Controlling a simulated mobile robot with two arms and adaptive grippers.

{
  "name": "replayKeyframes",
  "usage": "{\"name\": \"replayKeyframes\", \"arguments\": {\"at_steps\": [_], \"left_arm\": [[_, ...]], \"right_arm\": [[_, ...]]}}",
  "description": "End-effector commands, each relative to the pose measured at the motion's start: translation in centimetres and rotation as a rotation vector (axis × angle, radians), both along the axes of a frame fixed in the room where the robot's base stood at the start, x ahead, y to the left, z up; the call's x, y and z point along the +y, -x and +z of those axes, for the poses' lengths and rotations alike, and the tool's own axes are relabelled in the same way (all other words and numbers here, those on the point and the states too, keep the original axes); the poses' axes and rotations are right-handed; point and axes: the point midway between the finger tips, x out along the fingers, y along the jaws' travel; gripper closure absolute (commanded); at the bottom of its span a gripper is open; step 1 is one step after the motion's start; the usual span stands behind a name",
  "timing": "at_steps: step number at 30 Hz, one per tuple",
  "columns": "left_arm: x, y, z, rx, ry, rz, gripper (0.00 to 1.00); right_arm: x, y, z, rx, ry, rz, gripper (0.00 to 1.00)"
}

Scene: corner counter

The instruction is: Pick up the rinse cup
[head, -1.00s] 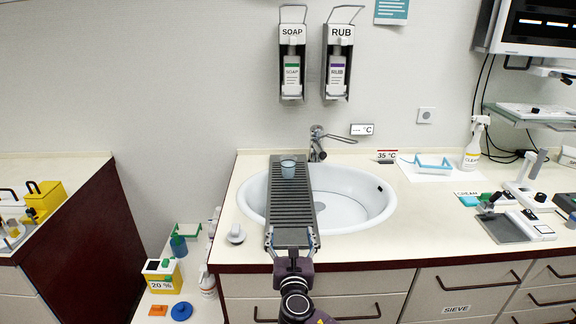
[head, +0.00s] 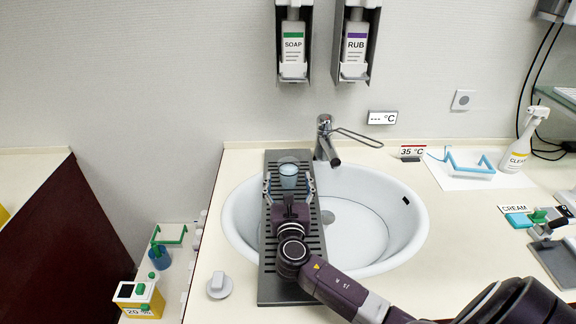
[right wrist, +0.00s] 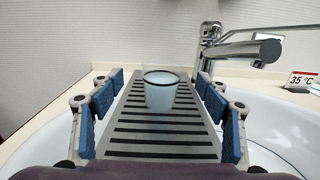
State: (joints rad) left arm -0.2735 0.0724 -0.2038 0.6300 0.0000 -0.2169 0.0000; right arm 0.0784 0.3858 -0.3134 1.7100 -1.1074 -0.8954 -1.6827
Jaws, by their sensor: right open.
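The rinse cup (head: 288,175) is a small light-blue cup standing upright on the grey slatted rack (head: 268,268) that lies across the sink. In the right wrist view the cup (right wrist: 161,90) stands ahead, between my open fingers and a little beyond them. My right gripper (head: 288,188) is open and low over the rack, with its fingers to either side of the cup in the head view. In the right wrist view its blue pads (right wrist: 160,108) show apart with nothing between them that they touch. My left gripper is not in view.
The white sink (head: 400,235) lies under the rack, with a metal faucet (head: 326,140) behind it. A white knob (head: 219,285) is on the counter at left. A spray bottle (head: 520,145) and blue holder (head: 470,163) stand at right. Soap (head: 293,50) and rub (head: 355,50) dispensers hang above.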

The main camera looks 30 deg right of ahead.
Motion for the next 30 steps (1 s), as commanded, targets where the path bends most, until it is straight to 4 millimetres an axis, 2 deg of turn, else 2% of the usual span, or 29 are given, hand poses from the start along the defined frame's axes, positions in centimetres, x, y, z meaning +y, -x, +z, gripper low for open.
{"name": "replayKeyframes", "arguments": {"at_steps": [6, 10, 16, 21, 24, 30], "left_arm": [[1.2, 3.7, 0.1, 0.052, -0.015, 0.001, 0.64], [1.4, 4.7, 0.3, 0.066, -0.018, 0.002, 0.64], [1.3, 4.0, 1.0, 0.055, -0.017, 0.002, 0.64], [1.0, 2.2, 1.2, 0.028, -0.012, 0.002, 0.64], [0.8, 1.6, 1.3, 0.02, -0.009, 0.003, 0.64], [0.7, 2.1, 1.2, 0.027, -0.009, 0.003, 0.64]], "right_arm": [[-1.2, -1.8, 0.1, -0.001, 0.003, -0.001, 0.31], [-1.9, -2.7, 0.0, 0.001, 0.003, -0.002, 0.31], [-3.4, -4.8, -0.3, 0.001, 0.003, -0.003, 0.31], [-4.2, -6.2, -0.4, 0.0, 0.001, -0.002, 0.31], [-4.3, -6.4, -0.5, -0.001, 0.001, -0.001, 0.31], [-4.3, -6.4, -0.5, 0.0, 0.0, -0.001, 0.33]]}}
